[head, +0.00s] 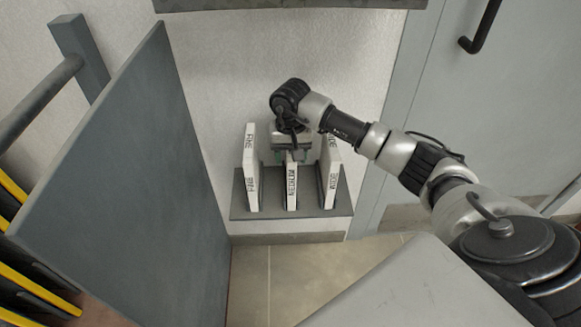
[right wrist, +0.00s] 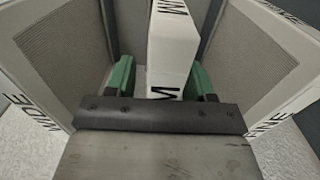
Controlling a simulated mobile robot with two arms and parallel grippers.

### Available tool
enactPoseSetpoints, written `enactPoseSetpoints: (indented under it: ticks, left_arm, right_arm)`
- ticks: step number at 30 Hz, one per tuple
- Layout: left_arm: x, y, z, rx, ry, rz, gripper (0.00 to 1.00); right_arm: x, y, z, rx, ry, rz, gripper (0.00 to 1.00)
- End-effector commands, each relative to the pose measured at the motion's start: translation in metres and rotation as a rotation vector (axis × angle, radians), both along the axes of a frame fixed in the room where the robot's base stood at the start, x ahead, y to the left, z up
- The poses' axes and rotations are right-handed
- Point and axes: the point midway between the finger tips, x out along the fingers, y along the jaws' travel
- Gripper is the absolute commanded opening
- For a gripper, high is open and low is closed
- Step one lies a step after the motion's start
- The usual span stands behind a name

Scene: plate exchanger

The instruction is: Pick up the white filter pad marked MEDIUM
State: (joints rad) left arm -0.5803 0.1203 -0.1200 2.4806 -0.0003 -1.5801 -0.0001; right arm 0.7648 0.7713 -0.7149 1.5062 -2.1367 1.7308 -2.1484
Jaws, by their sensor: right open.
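The white filter pad marked MEDIUM (head: 291,187) stands upright in the middle of three pads on a grey shelf. My right gripper (head: 291,156) is over its top, with one green finger on each side of the pad. In the right wrist view, the open green fingers (right wrist: 163,80) straddle the MEDIUM pad (right wrist: 170,48), whose lettering is partly hidden by the dark gripper bar. A gap shows between the left finger and the pad; contact on the right side is hard to tell. My left gripper is not in view.
The FINE pad (head: 251,170) stands left and the WIDE pad (head: 329,172) right, both close to my right gripper. The grey shelf (head: 271,207) is against the wall. A large grey panel (head: 130,185) stands left. A grey door (head: 490,105) is right.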

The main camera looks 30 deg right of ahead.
Motion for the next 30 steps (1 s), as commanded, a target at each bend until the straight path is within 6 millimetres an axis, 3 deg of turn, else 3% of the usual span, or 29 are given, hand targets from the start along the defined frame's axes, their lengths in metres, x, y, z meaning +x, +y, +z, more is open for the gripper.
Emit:
enactPoseSetpoints:
  ticks: [1,12,20,30]
  left_arm:
    - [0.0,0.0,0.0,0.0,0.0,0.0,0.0]
    - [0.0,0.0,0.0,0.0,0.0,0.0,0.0]
    - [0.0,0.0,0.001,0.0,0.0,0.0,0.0]
    - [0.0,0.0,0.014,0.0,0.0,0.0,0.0]
  right_arm:
    - [0.0,0.0,0.0,0.0,0.0,0.0,0.53]
    - [0.0,0.0,0.001,0.0,0.0,-0.001,0.0]
    - [0.0,0.0,0.005,0.0,-0.001,-0.001,0.0]
    - [0.001,-0.001,0.068,-0.001,-0.004,-0.001,0.0]
